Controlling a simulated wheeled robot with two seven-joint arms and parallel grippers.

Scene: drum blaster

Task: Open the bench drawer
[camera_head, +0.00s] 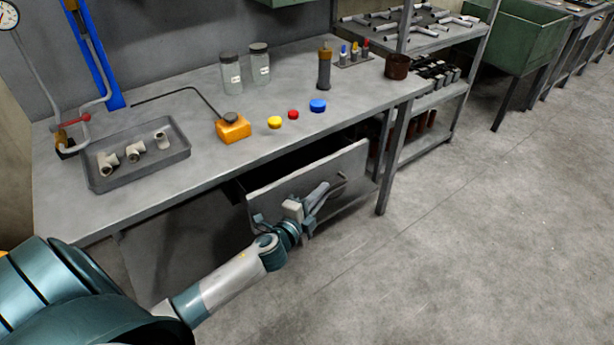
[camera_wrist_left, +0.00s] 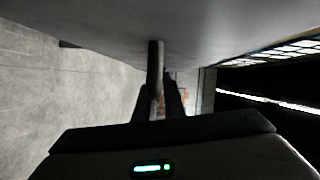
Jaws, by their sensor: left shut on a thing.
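The bench drawer (camera_head: 275,193) is a grey metal box under the workbench (camera_head: 200,105). Its front stands out from the bench, and a dark gap shows behind its top edge, so it is partly open. My left gripper (camera_head: 319,197) is at the drawer front, shut on the drawer handle. In the left wrist view the handle (camera_wrist_left: 155,60) is a bar running between the two dark fingers (camera_wrist_left: 158,102), with the grey drawer face (camera_wrist_left: 110,30) beyond. The gripper hides part of the handle in the head view. My right gripper is not in view.
On the bench are a grey tray (camera_head: 97,178) with pipe fittings, an orange block (camera_head: 233,130), coloured caps, two glass jars (camera_head: 231,73) and a brown cup (camera_head: 397,66). A bench leg (camera_head: 384,165) stands right of the drawer. The floor (camera_head: 470,230) in front is clear.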

